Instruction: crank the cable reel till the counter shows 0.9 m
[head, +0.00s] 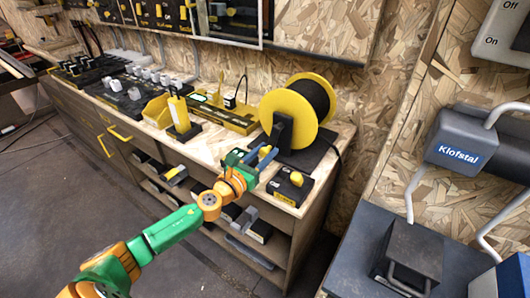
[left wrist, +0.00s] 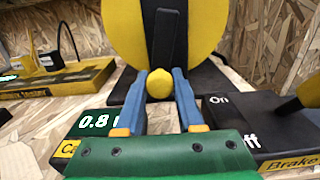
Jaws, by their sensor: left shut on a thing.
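The cable reel (head: 287,112) has yellow flanges and black cable and stands on a dark base at the right end of the bench. In the left wrist view its yellow flange (left wrist: 125,35) fills the top middle. The black crank arm (left wrist: 168,40) hangs down in front of it, with a yellow knob (left wrist: 159,84) at its lower end. My left gripper (head: 268,156) is shut on this knob, a blue finger on each side. The counter (left wrist: 95,122) reads 0.8 in white on green; a finger hides what follows. My right gripper is not in view.
A black brake box (left wrist: 255,120) marked On and Off, with a yellow lever (head: 296,179), stands right of the gripper. Grey Klofstal equipment (head: 462,150) is at the far right.

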